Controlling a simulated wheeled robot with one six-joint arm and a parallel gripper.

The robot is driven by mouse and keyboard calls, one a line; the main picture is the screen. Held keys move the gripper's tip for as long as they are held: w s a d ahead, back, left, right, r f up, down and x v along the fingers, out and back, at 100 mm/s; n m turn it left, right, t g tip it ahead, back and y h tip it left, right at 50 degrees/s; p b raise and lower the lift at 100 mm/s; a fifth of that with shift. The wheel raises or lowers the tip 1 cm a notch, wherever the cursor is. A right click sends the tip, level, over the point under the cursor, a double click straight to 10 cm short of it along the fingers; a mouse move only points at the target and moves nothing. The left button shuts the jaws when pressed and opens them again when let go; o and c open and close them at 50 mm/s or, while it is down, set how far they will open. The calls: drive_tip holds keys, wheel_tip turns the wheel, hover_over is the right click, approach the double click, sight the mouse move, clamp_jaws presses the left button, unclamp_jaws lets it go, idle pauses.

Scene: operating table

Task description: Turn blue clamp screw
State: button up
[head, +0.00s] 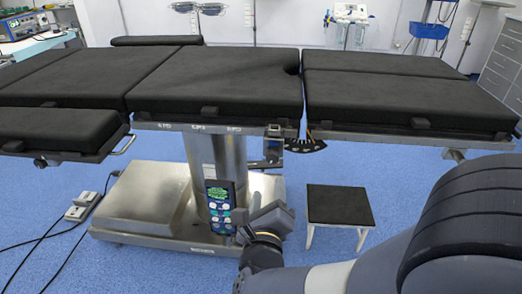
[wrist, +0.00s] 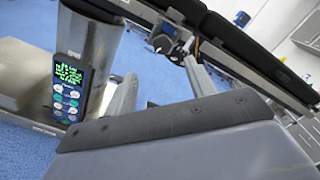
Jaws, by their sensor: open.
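A small clamp (head: 273,146) is fixed to the side rail of the operating table (head: 215,85), below the black cushions near the table's middle. In the wrist view the clamp (wrist: 183,48) shows at the top centre, and a small blue screw (wrist: 168,29) is on it. In the head view the screw's blue colour is hard to make out. My gripper (head: 268,218) is open and empty. It is in front of the table's column, below the clamp and apart from it. Its grey finger with a dark pad fills the lower part of the wrist view.
A green-screen remote (head: 219,207) hangs at the metal column, just left of my gripper. A black-topped stool (head: 339,205) stands to the right. A foot pedal (head: 80,206) with cables lies at the left. Blue floor is free between the base and the stool.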

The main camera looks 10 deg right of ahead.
sight(272, 159)
drive_tip(key=b+x, duration=0.1)
drive_tip(key=x, duration=1)
drive_tip(key=shift+w+d, duration=0.1)
drive_tip(key=shift+d, duration=0.15)
drive_tip(key=shift+c, duration=0.4)
drive_tip(key=c, duration=0.9)
